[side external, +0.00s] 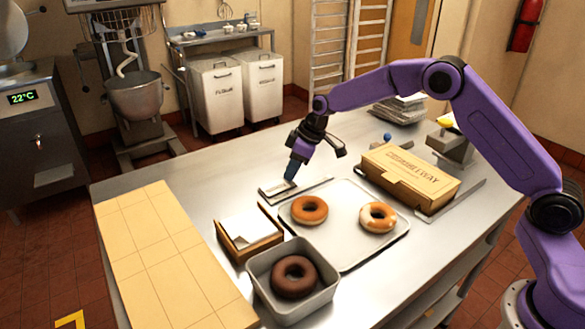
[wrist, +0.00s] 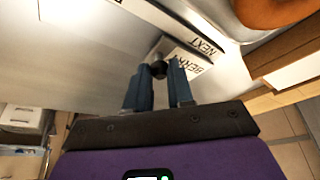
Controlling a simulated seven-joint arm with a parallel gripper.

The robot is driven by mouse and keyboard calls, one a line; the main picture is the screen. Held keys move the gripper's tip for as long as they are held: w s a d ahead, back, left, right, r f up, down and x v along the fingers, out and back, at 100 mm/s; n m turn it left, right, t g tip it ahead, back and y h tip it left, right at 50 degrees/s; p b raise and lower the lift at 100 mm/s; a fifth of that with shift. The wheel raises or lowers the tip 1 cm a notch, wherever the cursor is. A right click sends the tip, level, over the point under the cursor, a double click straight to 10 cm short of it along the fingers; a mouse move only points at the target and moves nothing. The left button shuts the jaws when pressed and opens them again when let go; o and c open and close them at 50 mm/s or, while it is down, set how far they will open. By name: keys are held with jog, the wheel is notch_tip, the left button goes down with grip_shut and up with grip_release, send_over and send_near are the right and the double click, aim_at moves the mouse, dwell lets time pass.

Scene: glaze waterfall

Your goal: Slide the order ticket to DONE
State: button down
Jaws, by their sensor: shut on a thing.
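The order ticket (wrist: 197,66) is a small pale card marked "BERRY", at the "NEXT" end of a metal rail (wrist: 120,18) in the wrist view. A small dark knob (wrist: 158,69) stands at the ticket's edge. My gripper (wrist: 158,72) has its two blue fingers closed on the knob from both sides. In the side view my gripper (side external: 290,179) points down at the rail (side external: 269,192), which lies on the steel table behind the donut tray. The ticket is too small to read there. No DONE label is readable in either view.
A tray (side external: 350,255) with two donuts lies just in front of the rail. A wooden paper holder (side external: 262,245) and a grey bin (side external: 325,300) with a chocolate donut stand nearer. A cardboard box (side external: 405,180) is at the right. The table left of the rail (side external: 215,195) is clear.

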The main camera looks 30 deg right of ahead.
jog(key=d, duration=1.1)
jog(key=shift+d, duration=0.3)
jog(key=c, duration=1)
grip_release()
jog(key=shift+s+r, duration=0.1)
jog(key=shift+r, duration=0.35)
jog(key=v, duration=1.6)
jog(key=shift+s+d+r, duration=0.1)
jog(key=shift+r, duration=0.1)
